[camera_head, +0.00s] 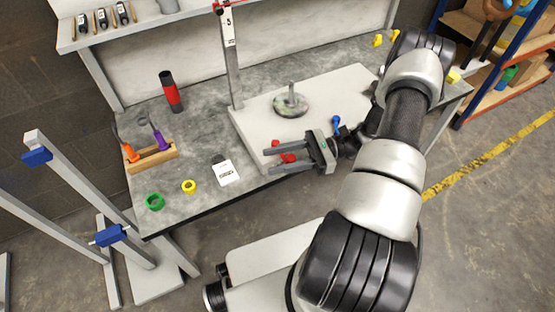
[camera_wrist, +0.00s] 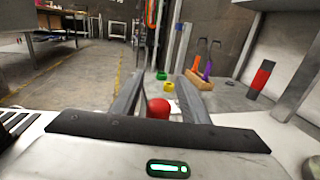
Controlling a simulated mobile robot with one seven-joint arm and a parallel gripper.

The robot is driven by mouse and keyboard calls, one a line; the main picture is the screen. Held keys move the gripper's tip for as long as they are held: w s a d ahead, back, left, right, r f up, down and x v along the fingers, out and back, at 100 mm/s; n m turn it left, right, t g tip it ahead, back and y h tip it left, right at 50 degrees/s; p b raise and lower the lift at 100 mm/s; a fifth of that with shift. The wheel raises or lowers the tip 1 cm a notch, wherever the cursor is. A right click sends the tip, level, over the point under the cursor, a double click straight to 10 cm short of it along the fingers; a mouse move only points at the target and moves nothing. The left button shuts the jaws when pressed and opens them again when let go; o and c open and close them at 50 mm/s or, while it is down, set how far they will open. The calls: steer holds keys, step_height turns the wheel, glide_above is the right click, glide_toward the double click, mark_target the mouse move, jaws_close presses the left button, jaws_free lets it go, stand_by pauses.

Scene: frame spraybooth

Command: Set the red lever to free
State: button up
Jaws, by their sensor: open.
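The red lever (camera_head: 287,157) is at the front edge of the white board (camera_head: 255,130) on the workbench. Its round red knob (camera_wrist: 158,109) shows between my fingers in the wrist view. My gripper (camera_head: 268,161) is open, with one finger on each side of the red part. I cannot tell whether either finger touches it. The rest of the lever and any position marks are hidden or too small to read. A blue lever (camera_head: 336,124) stands on the board just behind my gripper.
A round metal disc with a post (camera_head: 291,104) stands on the board. Left of it are a white card (camera_head: 225,172), a yellow ring (camera_head: 189,186), a green ring (camera_head: 155,201), a wooden tool holder (camera_head: 152,160) and a red-black cylinder (camera_head: 172,92). An upright post (camera_head: 231,65) rises behind.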

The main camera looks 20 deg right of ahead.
step_height(320, 180, up, 10)
steer(key=p, duration=0.2)
steer(key=shift+f+p, duration=0.25)
steer(key=shift+p, duration=0.1)
